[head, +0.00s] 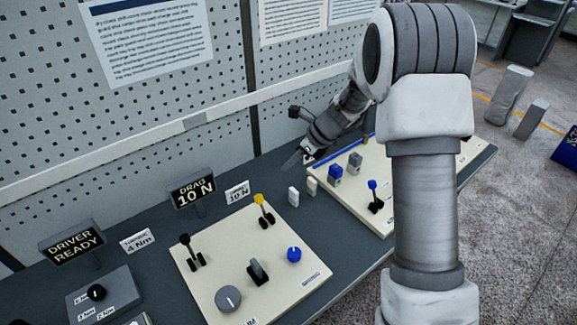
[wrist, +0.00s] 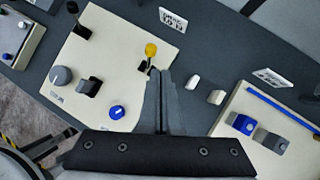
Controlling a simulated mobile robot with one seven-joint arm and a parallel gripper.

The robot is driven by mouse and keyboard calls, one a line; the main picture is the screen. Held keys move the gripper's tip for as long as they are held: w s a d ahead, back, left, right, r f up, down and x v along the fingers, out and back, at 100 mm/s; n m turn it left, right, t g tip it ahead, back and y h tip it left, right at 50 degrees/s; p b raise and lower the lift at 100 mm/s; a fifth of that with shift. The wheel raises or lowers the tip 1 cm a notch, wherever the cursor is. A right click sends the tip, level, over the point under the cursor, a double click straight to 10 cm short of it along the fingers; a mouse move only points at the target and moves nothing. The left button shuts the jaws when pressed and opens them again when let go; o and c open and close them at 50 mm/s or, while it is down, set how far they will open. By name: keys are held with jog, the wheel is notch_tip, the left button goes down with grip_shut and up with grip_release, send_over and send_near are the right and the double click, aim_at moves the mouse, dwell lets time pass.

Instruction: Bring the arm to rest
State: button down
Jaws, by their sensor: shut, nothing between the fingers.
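My arm reaches from the right of the head view over the bench. My gripper (head: 294,159) is at its end, above the back of the bench between the two cream panels. In the wrist view the two fingers (wrist: 165,76) lie together, shut, with nothing between them. Below and beside them in that view are the left cream panel (wrist: 125,50) with its yellow-knobbed lever (wrist: 151,50) and the right cream panel (wrist: 233,127). The gripper appears apart from the panels and levers.
The left panel also carries a black lever (head: 187,243), a grey dial (head: 228,298) and a blue knob (head: 294,254). Two small pale blocks (head: 293,196) stand between the panels. Signs, including "DRAG 10 N" (head: 195,189), stand behind. A perforated wall (head: 150,120) backs the bench.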

jog(key=s+d+r+n+t+h+b, duration=0.1)
jog(key=s+d+r+n, duration=0.1)
jog(key=s+r+n, duration=0.45)
jog(key=s+d+r+n+h+b, duration=0.1)
jog(key=s+d+r+n, duration=0.1)
jog(key=s+r+n, duration=0.5)
jog(key=s+d+r+n+t+h, duration=0.1)
jog(key=s+d+n+h, duration=0.1)
jog(key=s+n, duration=0.3)
jog(key=s+d+r+n+t+h+b, duration=0.1)
jog(key=s+d+n, duration=0.3)
jog(key=s, duration=0.9)
jog(key=shift+r+n+h, duration=0.5)
jog(key=shift+n+h, duration=0.2)
jog(key=shift+n, duration=0.25)
